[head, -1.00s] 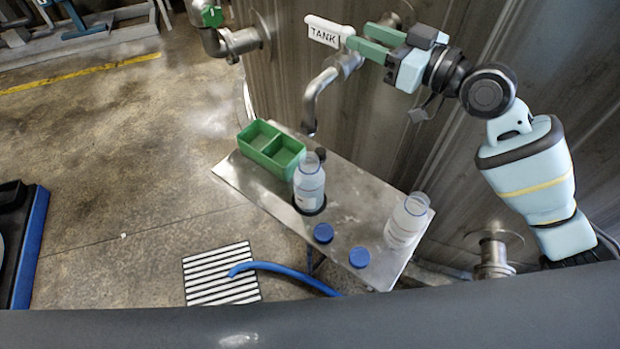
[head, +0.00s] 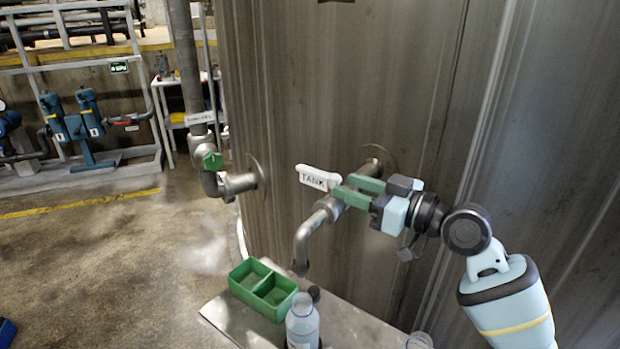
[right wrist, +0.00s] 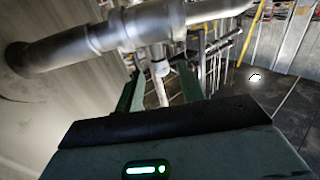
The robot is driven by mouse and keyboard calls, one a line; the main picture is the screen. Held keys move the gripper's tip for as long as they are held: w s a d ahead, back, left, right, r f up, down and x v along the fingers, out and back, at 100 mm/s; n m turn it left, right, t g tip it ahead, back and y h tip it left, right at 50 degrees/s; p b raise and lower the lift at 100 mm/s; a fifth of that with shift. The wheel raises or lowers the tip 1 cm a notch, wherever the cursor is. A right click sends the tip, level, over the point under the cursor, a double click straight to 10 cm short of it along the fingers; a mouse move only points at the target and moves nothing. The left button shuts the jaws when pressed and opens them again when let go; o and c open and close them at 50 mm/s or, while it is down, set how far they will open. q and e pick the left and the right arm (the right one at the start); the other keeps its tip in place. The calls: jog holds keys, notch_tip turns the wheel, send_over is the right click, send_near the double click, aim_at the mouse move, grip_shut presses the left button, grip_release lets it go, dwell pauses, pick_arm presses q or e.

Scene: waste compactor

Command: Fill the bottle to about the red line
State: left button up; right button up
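A clear bottle (head: 302,324) stands on the metal shelf below the bent spout (head: 301,252); its lower part is cut off by the head view's bottom edge. I cannot make out a red line or its water level. No stream shows from the spout. The white valve handle marked TANK (head: 313,178) sticks out to the left above the spout pipe. My right gripper (head: 340,190) is at the handle's right end, its green fingers apart; they also show apart in the right wrist view (right wrist: 160,90). I cannot tell whether they touch the handle. My left gripper is out of view.
A green two-part tray (head: 262,290) sits on the shelf (head: 228,322) left of the bottle. Another clear bottle (head: 419,341) barely shows at the bottom edge. The tank wall (head: 320,90) fills the back.

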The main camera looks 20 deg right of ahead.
aim_at(330, 180)
jog(key=p+x, duration=0.1)
jog(key=x, duration=0.6)
jog(key=shift+w+a, duration=0.2)
jog(key=shift+w, duration=0.05)
grip_shut()
